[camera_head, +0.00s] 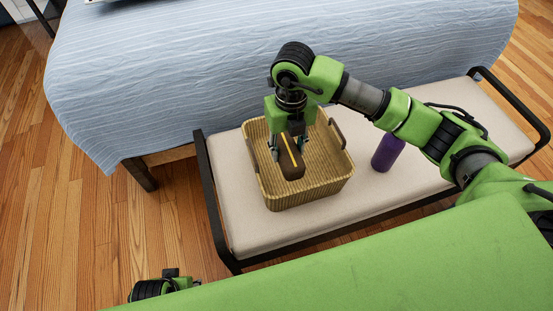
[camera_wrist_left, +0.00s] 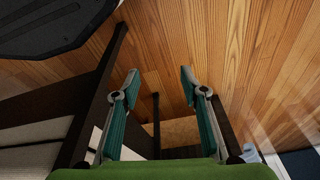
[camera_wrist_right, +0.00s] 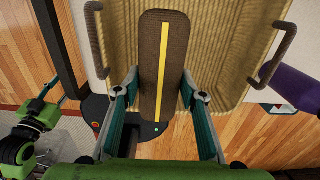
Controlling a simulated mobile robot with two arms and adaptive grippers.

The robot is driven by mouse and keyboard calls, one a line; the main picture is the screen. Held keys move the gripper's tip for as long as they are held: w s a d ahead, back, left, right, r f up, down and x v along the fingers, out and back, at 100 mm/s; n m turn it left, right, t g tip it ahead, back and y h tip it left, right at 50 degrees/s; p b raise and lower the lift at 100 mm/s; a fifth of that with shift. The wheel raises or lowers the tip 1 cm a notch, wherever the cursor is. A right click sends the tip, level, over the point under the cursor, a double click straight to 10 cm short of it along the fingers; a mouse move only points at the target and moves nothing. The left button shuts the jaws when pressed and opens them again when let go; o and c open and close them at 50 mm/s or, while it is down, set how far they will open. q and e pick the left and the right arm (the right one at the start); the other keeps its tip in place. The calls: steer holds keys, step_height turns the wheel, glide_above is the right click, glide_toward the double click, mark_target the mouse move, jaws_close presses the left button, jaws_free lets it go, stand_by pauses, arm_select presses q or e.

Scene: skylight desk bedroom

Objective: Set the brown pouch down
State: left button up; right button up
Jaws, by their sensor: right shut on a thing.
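The brown pouch (camera_head: 291,164) has a yellow stripe down its middle. My right gripper (camera_head: 289,147) is shut on it and points down over the woven basket (camera_head: 317,188). The pouch is at or within the basket's opening in the head view; I cannot tell whether it touches the bottom. In the right wrist view the pouch (camera_wrist_right: 162,65) stands between the two fingers of the gripper (camera_wrist_right: 160,88), with the basket (camera_wrist_right: 220,45) behind it. My left gripper (camera_wrist_left: 160,80) is open and empty in the left wrist view, with wooden floor beyond its fingers.
The basket stands on a cream-cushioned bench (camera_head: 235,210) with a black frame. A purple bottle (camera_head: 388,152) stands right of the basket. A bed with a blue cover (camera_head: 180,70) is behind the bench. The cushion's right end is free beyond my right arm.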

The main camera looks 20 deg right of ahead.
steer(key=f, duration=0.1)
steer(key=w+a+f, duration=0.1)
steer(key=f, duration=0.1)
steer(key=w+a+f, duration=0.1)
steer(key=shift+w+a+f+b, duration=0.1)
steer(key=shift+w+f+b, duration=0.1)
steer(key=shift+w+b, duration=0.1)
step_height(320, 180, down, 3)
steer(key=shift+w+a+f+b, duration=0.1)
steer(key=shift+a+b, duration=0.05)
steer(key=shift+b, duration=0.2)
arm_select(q)
steer(key=r, duration=0.5)
steer(key=shift+w+r, duration=0.25)
steer(key=shift+w, duration=0.05)
arm_select(e)
steer(key=shift+f, duration=0.15)
arm_select(q)
steer(key=shift+r, duration=0.1)
arm_select(e)
steer(key=shift+f, duration=0.1)
steer(key=o, duration=0.9)
arm_select(q)
steer(key=shift+r, duration=0.15)
steer(key=shift+w, duration=0.1)
